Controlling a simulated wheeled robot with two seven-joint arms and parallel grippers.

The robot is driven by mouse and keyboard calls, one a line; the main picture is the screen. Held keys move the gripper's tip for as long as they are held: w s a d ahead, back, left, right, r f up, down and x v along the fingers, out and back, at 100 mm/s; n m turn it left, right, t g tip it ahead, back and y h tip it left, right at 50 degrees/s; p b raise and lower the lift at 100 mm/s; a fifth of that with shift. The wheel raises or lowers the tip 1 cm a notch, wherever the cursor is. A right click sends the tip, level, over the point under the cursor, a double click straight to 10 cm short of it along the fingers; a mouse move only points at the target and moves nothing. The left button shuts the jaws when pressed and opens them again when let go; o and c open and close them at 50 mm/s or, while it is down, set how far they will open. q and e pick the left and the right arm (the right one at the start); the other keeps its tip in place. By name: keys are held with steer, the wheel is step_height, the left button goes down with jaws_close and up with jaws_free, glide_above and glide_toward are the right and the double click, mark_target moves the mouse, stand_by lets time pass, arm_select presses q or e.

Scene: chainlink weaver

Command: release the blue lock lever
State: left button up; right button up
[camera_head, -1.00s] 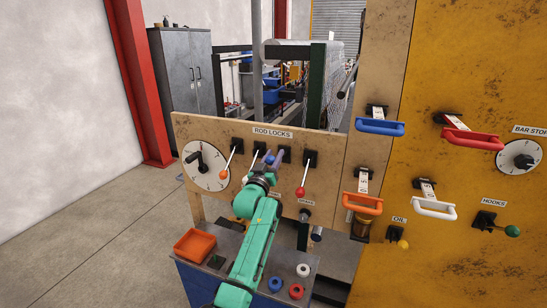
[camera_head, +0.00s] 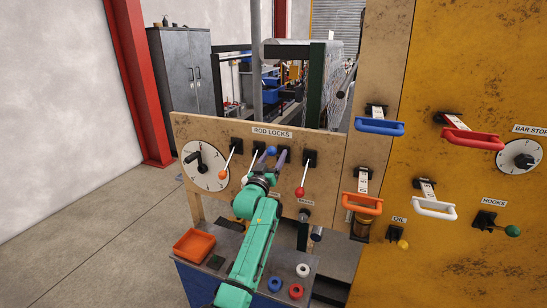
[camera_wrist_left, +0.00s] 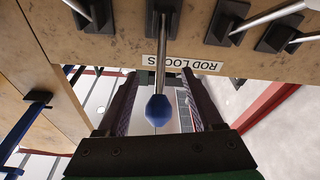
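The blue lock lever's knob (camera_head: 271,151) is in the row under the ROD LOCKS label, third from the left. In the left wrist view the blue knob (camera_wrist_left: 158,110) hangs on its metal rod between my fingers, with a gap on each side. My left gripper (camera_head: 272,158) is open around the knob, its dark fingers pointing at the panel. The left wrist view also shows both fingers apart (camera_wrist_left: 160,100). The lever's base is partly hidden in the head view. My right gripper is out of view.
On the same panel are an orange-knobbed lever (camera_head: 223,174), a pale-rodded lever (camera_head: 251,164) and a red-knobbed lever (camera_head: 300,191). A dial (camera_head: 205,168) is at the left. Below stands a bench with an orange tray (camera_head: 194,246) and several rings.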

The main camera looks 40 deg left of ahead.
arm_select(q)
steer(key=shift+s, duration=0.1)
steer(key=b+v, duration=0.4)
steer(key=v, duration=1)
steer(key=shift+s+d, duration=0.1)
steer(key=shift+s, duration=0.05)
